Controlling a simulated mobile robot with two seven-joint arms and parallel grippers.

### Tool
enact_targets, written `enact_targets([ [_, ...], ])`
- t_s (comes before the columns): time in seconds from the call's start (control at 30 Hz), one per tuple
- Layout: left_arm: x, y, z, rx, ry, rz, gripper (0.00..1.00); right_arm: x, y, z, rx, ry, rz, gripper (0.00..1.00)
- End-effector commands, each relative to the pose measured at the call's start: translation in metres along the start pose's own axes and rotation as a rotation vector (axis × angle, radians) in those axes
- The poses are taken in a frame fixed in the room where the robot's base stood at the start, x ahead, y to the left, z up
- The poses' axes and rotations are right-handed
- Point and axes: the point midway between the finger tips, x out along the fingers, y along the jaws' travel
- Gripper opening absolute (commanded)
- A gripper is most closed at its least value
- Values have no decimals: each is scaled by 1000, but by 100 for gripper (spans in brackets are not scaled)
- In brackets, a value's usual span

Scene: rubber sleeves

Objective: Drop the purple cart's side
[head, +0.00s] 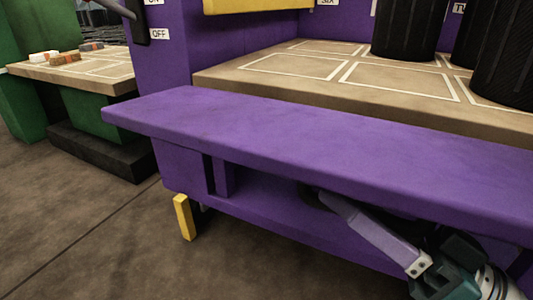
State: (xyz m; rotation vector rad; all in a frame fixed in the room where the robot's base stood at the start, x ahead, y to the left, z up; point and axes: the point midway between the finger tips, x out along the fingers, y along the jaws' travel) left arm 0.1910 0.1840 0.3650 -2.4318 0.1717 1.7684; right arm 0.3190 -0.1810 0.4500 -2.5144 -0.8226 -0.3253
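The purple cart (163,45) fills the middle and right in the head view. Its long purple side board (290,132) juts out towards me along the front of the wooden deck, broad face up, roughly level. A yellow lever (184,216) hangs at the cart's lower left, below the board. My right gripper (345,210) reaches in from the lower right, under the board's front edge. Its far end is in shadow and partly hidden, so I cannot tell whether it touches the board or is open or shut. My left gripper is out of view.
Several black ribbed cylinders (405,30) stand on the wooden deck (300,62), which has white outlined slots. A green cart (95,112) with small blocks on its top stands at the left. Brown floor (90,225) is clear at the lower left.

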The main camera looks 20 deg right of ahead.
Motion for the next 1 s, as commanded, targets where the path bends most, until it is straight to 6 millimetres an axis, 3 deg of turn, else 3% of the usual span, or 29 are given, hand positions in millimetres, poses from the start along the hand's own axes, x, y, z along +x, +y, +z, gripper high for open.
enact_targets([
  [0.13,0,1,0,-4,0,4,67,0,0,0,-1,1,-2,50],
  [0.53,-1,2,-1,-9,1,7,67,-5,-1,0,0,0,-3,50],
  [1.0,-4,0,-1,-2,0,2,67,-89,1,1,0,-6,2,50],
])
